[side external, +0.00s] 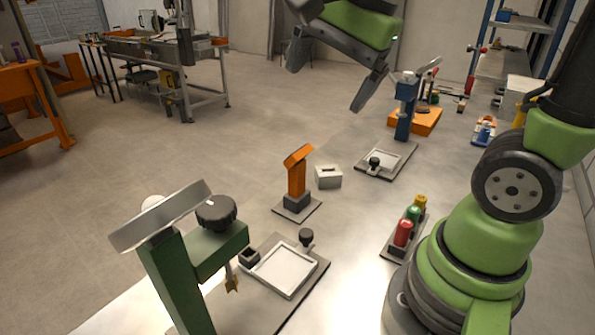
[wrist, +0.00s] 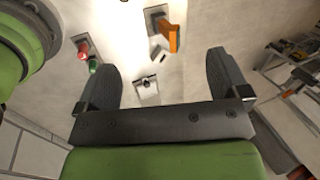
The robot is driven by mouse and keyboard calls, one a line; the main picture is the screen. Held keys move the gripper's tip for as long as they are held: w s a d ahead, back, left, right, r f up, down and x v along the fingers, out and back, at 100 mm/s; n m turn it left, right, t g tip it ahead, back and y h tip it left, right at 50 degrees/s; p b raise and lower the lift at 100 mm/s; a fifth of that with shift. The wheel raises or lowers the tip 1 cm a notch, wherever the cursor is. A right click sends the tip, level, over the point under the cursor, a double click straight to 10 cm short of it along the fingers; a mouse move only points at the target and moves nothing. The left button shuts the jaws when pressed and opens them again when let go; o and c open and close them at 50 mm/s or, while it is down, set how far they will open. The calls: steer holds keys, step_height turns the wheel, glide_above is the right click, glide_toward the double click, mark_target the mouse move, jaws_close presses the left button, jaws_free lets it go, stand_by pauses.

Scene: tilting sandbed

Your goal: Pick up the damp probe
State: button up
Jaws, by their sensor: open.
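My gripper (side external: 328,80) hangs high above the floor in the side external view, with its two fingers wide apart. In the wrist view my gripper (wrist: 162,65) is open and nothing is between the fingers. I cannot tell for certain which thing is the damp probe. A black-knobbed piece (side external: 306,237) stands at the back corner of the near white-rimmed tray (side external: 285,270). A similar black-knobbed piece (side external: 375,162) stands on the farther tray (side external: 395,152). My gripper touches none of these.
A green stand (side external: 180,275) with a black knob rises at front left. An orange post (side external: 297,180) and a slotted white box (side external: 328,178) stand mid-floor. A rack holds red (side external: 403,233), green and yellow cylinders. A blue post (side external: 404,110) stands farther back. Open floor lies left.

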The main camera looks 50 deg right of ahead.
steer(key=w+d+f+m+g, duration=0.2)
steer(key=w+d+f+m, duration=0.1)
steer(key=w+m, duration=0.3)
steer(key=m+g, duration=0.2)
steer(key=m, duration=1)
glide_toward(298, 163)
steer(key=shift+s+a+f+h, duration=0.1)
steer(key=shift+s+f+h, duration=0.05)
steer(key=shift+h, duration=0.25)
steer(key=shift+m, duration=0.5)
step_height(298, 163, down, 4)
steer(key=shift+f, duration=0.2)
steer(key=f, duration=0.4)
steer(key=w+f, duration=0.1)
steer(key=f, duration=0.1)
steer(key=shift+r, duration=0.1)
steer(key=c, duration=1)
